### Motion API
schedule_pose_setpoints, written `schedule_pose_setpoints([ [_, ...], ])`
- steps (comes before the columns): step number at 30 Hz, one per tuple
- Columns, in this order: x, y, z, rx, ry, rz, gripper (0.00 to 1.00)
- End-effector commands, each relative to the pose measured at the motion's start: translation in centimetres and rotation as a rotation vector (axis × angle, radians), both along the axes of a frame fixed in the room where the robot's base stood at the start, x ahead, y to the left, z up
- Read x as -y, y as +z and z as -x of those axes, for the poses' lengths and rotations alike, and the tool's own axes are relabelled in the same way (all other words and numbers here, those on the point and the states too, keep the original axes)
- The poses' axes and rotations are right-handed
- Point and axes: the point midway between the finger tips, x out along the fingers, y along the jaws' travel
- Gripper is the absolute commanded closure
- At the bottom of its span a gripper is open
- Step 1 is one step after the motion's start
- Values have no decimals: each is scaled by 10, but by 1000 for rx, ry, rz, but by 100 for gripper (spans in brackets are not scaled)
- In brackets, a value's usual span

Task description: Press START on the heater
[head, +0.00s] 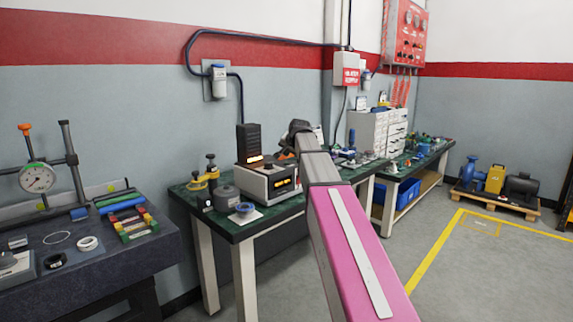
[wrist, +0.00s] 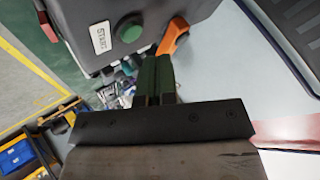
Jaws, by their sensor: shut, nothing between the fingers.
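The heater (head: 268,182) is a pale box with a dark front and a lit orange display, on the green-topped bench in the head view. In the wrist view its dark grey face (wrist: 90,12) fills the upper left. A round green button (wrist: 129,28) sits there beside a white label (wrist: 101,38), whose lettering seems to read START. My gripper (wrist: 157,58) is shut and empty, its dark green fingertips close to the button, below and right of it in the picture. I cannot tell the exact gap. In the head view my gripper (head: 298,128) is beside the heater, mostly hidden by my arm.
An orange part (wrist: 173,36) lies just right of my fingertips in the wrist view. A dark finned block (head: 249,138) stands behind the heater. A blue ring (head: 244,209) and brass-coloured fixtures (head: 203,181) are to its left. White drawers (head: 368,133) stand farther right.

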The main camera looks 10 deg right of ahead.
Motion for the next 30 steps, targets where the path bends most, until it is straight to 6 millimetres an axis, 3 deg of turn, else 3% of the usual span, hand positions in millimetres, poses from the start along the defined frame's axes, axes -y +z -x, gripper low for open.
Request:
schedule_pose_setpoints([
  [15,0,42,-1,1,-1,0,100],
  [30,0,43,0,0,0,0,100],
])
